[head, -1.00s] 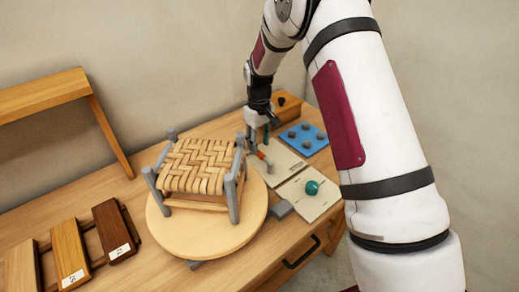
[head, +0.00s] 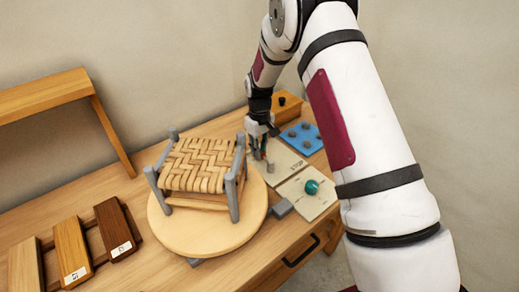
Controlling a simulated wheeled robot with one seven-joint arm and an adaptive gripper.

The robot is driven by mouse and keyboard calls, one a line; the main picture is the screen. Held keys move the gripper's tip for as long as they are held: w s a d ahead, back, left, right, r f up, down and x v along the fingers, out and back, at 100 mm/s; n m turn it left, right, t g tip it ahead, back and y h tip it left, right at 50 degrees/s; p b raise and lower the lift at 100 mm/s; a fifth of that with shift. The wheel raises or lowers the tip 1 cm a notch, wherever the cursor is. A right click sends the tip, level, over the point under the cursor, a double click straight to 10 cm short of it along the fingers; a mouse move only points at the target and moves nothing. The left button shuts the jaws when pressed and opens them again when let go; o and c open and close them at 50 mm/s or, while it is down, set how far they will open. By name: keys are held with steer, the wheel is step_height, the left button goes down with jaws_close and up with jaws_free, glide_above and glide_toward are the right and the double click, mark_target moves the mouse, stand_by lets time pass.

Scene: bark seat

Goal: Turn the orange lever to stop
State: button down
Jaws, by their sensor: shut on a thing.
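A pale panel (head: 290,163) lies on the table to the right of the woven seat, with dark lettering like STOP near its right side. My gripper (head: 261,152) is low over the left part of this panel, its fingers pointing down. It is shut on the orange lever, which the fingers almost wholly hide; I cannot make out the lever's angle. A small grey post (head: 270,168) stands by the fingers.
The woven stool seat (head: 203,165) stands on a round wooden turntable (head: 200,233), close left of my gripper. A second panel with a teal knob (head: 312,187) lies in front. A blue plate (head: 300,138) with grey knobs and a wooden box (head: 287,105) are behind.

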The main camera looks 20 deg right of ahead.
steer(key=shift+d+m, duration=0.15)
steer(key=shift+m, duration=0.15)
steer(key=d+m+b, duration=0.1)
steer(key=m+b, duration=0.1)
steer(key=m, duration=0.1)
steer(key=shift+w+d, duration=0.3)
steer(key=shift+d, duration=0.05)
steer(key=d+m, duration=0.1)
steer(key=m, duration=0.1)
steer(key=d+m+b, duration=0.1)
steer(key=m, duration=0.1)
steer(key=shift+s+d+m, duration=0.15)
steer(key=shift+s+m, duration=0.05)
steer(key=shift+m, duration=0.2)
steer(key=d+m, duration=0.1)
steer(key=m, duration=0.1)
steer(key=s+d+m+b, duration=0.1)
steer(key=m, duration=0.1)
steer(key=shift+s+m, duration=0.15)
steer(key=shift+m, duration=0.15)
steer(key=shift+s+d+m, duration=0.4)
steer(key=shift+s+m, duration=0.15)
steer(key=shift+m, duration=0.7)
steer(key=shift+s+d+m, duration=0.35)
steer(key=shift+s+m, duration=0.2)
steer(key=shift+m, duration=0.7)
steer(key=c, duration=1.5)
jaws_free()
